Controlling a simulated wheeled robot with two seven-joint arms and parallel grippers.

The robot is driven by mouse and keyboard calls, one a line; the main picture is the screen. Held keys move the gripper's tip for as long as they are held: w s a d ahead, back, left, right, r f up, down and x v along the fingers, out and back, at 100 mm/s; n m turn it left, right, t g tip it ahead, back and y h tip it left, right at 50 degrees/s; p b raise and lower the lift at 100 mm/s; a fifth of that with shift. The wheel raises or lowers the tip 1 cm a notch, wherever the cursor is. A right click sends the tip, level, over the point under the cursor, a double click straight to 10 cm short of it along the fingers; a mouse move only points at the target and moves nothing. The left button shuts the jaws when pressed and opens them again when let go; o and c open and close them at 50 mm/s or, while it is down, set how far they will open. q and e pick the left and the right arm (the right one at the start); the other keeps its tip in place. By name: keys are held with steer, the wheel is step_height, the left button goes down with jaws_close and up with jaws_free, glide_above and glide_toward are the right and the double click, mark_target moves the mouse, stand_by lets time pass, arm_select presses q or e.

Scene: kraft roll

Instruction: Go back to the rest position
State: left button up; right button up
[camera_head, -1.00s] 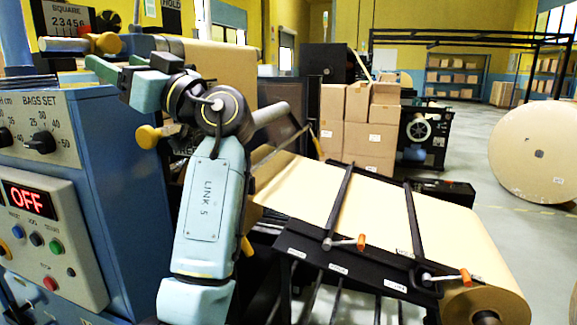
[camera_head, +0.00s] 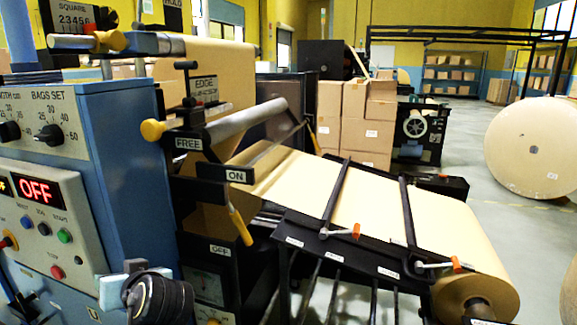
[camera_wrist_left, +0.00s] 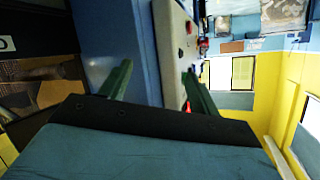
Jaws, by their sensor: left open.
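My left gripper (camera_wrist_left: 157,85) shows in the left wrist view with its two green fingers spread wide apart. It is open, and nothing is held between the fingers. Beyond the fingers are the blue side and pale control panel of the machine, seen turned on its side. In the head view only a black joint and light blue pieces of my left arm show at the bottom left, in front of the blue machine cabinet (camera_head: 112,165). The left fingers cannot be made out there. My right gripper is in neither view.
The control panel (camera_head: 84,235) reads OFF. The lever beside the ON and OFF plates has a yellow handle (camera_head: 240,226). Kraft paper (camera_head: 370,200) runs from a roll (camera_head: 478,285) at the lower right. Boxes (camera_head: 355,115) and a large roll (camera_head: 537,150) stand behind. Open floor lies at right.

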arm_select(q)
steer(key=s+d+f+m+g+h, duration=0.1)
steer(key=s+d+f+m+h, duration=0.15)
steer(key=s+f, duration=0.5)
steer(key=s+d+f+m+g+h, duration=0.1)
steer(key=s+f+m+h, duration=0.1)
steer(key=s+f+h, duration=0.4)
steer(key=s+d+f+m+g+h, duration=0.1)
steer(key=s+d+f+m+g, duration=0.15)
steer(key=s, duration=0.55)
steer(key=s+d+f+m+g+h, duration=0.15)
steer(key=s+d+f, duration=0.25)
steer(key=s, duration=0.4)
steer(key=s+f+x, duration=0.1)
steer(key=s+x, duration=0.2)
steer(key=x, duration=0.9)
steer(key=s+x, duration=0.2)
steer(key=x, duration=0.9)
steer(key=s+a+f, duration=0.1)
steer(key=s+f, duration=0.7)
steer(key=s+a+f+g, duration=0.1)
steer(key=s+a+f, duration=0.1)
steer(key=s+f, duration=0.6)
steer(key=shift+s+a+g, duration=0.3)
steer(key=shift+s+a, duration=0.05)
steer(key=shift+s, duration=0.4)
